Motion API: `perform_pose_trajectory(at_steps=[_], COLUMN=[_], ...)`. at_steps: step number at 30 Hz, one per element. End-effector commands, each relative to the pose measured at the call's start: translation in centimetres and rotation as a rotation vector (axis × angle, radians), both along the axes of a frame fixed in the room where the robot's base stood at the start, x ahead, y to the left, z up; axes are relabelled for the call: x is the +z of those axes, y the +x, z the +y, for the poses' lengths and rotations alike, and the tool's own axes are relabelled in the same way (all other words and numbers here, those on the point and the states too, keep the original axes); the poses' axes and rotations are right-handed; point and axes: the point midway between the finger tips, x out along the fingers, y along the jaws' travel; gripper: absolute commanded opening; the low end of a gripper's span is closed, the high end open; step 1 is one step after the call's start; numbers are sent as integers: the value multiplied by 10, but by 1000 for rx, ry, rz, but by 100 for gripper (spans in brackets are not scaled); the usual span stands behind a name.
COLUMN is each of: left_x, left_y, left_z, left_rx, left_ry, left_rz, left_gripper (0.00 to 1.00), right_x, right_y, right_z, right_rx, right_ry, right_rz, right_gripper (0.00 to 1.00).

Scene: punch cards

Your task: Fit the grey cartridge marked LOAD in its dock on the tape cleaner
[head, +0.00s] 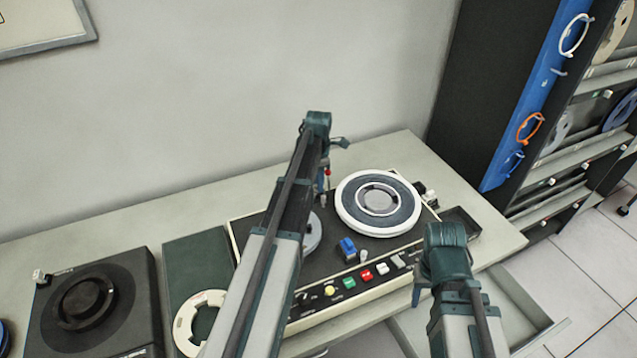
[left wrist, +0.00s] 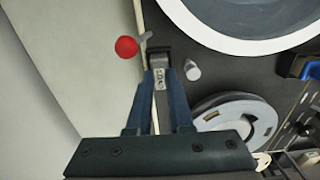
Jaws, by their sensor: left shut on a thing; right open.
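The tape cleaner (head: 302,299) is a cream-edged machine with a dark top on the bench. My left gripper (head: 322,187) reaches over its back edge. In the left wrist view this gripper (left wrist: 160,92) is shut on the grey cartridge (left wrist: 160,84), whose pale label carries small lettering. The cartridge's far end meets a dark grey block by the back edge of the deck; I cannot tell whether it is seated in its dock. My right gripper (head: 418,295) is open over the machine's front right.
A large white-rimmed reel (head: 345,212) sits on the deck, with a smaller grey reel (left wrist: 240,105) nearby. A red knob (left wrist: 127,47) and a short pale post (left wrist: 192,70) flank the cartridge. A blue lever (head: 347,249) and coloured buttons line the front. A black unit (head: 130,275) stands left.

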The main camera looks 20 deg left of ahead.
Motion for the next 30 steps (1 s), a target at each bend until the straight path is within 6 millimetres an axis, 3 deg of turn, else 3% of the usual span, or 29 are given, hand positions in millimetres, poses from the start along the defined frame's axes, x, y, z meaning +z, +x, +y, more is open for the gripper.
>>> perform_pose_trajectory(at_steps=[3, 4, 10, 16, 18, 30], left_x=[-4, -4, -3, -3, -3, 1], left_y=[0, 0, 0, 0, 0, 0], left_z=[0, 0, 0, 0, 0, 0], left_rx=[0, 0, 0, 0, 0, 0], left_ry=[0, 0, 0, 0, 0, 0], left_rz=[0, 0, 0, 0, 0, 0], left_gripper=[0, 21, 54, 54, 42, 42], right_x=[-4, -4, -3, -3, -3, 2], right_y=[0, 0, 0, 0, 0, 0], right_z=[0, 0, 0, 0, 0, 0], right_rx=[0, 0, 0, 0, 0, 0], right_ry=[0, 0, 0, 0, 0, 0], right_rz=[0, 0, 0, 0, 0, 0], right_gripper=[50, 50, 50, 50, 50, 50])
